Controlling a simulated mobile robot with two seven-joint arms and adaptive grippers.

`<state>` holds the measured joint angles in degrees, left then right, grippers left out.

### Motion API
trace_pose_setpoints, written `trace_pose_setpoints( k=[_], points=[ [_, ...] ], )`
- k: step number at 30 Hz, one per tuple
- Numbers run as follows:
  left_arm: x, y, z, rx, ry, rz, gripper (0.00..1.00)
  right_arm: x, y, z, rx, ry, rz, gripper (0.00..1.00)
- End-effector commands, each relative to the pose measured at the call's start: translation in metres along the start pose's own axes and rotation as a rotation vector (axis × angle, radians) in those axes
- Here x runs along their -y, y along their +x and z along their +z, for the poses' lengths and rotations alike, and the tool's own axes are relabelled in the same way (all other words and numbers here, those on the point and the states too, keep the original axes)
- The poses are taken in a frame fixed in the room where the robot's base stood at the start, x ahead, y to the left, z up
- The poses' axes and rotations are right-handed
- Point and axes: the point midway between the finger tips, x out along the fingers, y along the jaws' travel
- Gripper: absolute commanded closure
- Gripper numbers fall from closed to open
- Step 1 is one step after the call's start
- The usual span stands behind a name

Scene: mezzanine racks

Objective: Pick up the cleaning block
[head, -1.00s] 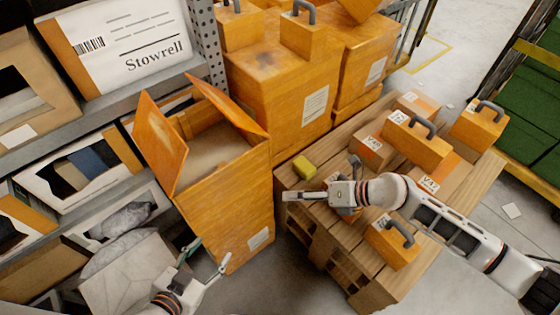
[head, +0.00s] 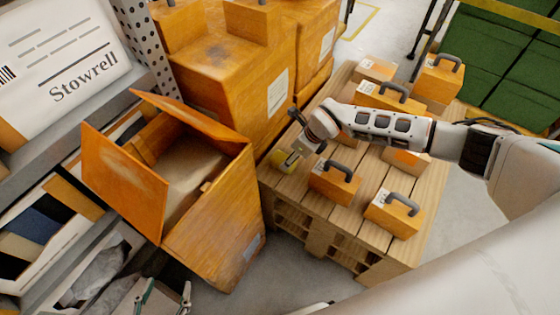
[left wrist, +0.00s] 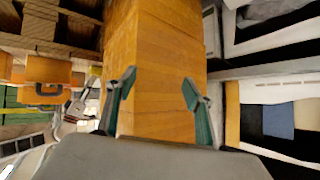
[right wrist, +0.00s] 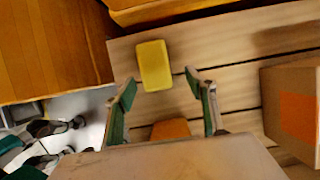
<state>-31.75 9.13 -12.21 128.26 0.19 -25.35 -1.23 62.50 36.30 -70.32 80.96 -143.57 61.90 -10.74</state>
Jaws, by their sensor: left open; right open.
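The cleaning block is a small yellow block (head: 284,163) on the wooden pallet (head: 283,186), near its left corner in the head view. In the right wrist view the yellow block (right wrist: 154,65) lies flat on the slats, just beyond my open fingertips. My right gripper (head: 295,145) is over the block and partly covers it in the head view; its fingers (right wrist: 160,80) are apart with no block between them. My left gripper (head: 167,287) is open and empty at the bottom of the head view, and its fingers (left wrist: 158,78) face an orange carton wall.
An open orange carton (head: 215,230) stands left of the pallet, flaps up. Orange boxes with grey handles (head: 333,184) (head: 394,212) crowd the pallet. Large orange cartons (head: 217,70) stand behind. A shelf with a Stowrell box (head: 65,55) is at left.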

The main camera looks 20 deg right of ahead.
Motion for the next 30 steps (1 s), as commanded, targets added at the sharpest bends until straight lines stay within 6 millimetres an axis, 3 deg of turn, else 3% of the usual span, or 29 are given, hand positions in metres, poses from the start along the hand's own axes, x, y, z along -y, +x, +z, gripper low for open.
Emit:
trace_pose_setpoints(
  k=[10,13,20,25,30],
  points=[
    [-0.009,0.001,0.017,0.023,-0.007,0.02,0.48,-0.01,0.046,0.002,-0.005,0.002,0.007,0.44],
    [-0.011,0.002,0.007,0.001,-0.016,0.024,0.48,-0.009,0.054,0.003,-0.003,0.002,0.005,0.44],
    [-0.012,0.005,-0.018,-0.048,-0.024,0.026,0.48,-0.007,0.051,0.008,0.005,0.0,0.0,0.44],
    [-0.011,0.005,-0.015,-0.042,-0.023,0.025,0.48,-0.007,0.051,0.008,0.004,0.0,0.0,0.86],
    [-0.012,0.005,-0.008,-0.029,-0.023,0.025,0.48,-0.007,0.051,0.008,0.004,0.0,0.0,0.9]
  ],
)
